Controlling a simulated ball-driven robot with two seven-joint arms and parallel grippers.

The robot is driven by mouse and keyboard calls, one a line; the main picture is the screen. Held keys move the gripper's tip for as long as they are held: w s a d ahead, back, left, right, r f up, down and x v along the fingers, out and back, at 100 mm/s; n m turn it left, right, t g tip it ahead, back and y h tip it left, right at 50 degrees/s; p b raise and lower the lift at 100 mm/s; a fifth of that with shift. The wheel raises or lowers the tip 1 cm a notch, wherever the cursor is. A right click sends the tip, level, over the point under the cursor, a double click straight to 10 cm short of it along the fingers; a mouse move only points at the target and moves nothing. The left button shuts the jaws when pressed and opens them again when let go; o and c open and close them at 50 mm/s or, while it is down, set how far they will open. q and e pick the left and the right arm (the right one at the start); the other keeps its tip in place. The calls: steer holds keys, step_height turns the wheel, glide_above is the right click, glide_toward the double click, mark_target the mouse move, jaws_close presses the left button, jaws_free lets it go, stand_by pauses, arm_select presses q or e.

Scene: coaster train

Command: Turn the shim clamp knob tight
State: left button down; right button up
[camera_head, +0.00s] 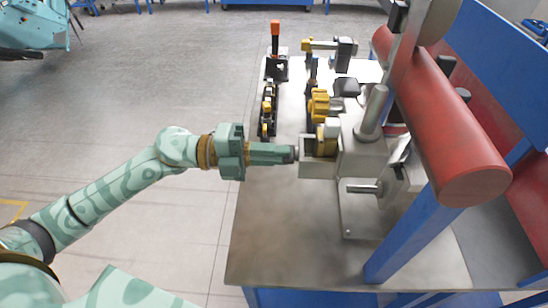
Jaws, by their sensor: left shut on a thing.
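My left gripper (288,154) reaches in from the left, its fingers level and pointing right. It is shut at the left face of a grey clamp block (318,169) on the bench fixture. The shim clamp knob is between its fingertips and is mostly hidden by them, so its turn angle cannot be told. Yellow parts (327,138) sit in the top of the block, with a yellow lobed knob (318,103) behind it. My right gripper is not in view.
A large red cylinder (440,120) and blue posts (415,225) crowd the right. An orange-topped lever (275,38) and a row of small black and yellow parts (267,112) stand farther back. The grey bench top (285,240) is clear at the front left.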

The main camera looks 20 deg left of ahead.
arm_select(q)
steer(key=shift+m, duration=0.4)
steer(key=shift+f, duration=0.1)
steer(key=c, duration=1.5)
jaws_free()
steer(key=b+v, duration=0.4)
steer(key=v, duration=1.2)
steer(key=shift+s+a, duration=0.1)
steer(key=shift+a, duration=0.05)
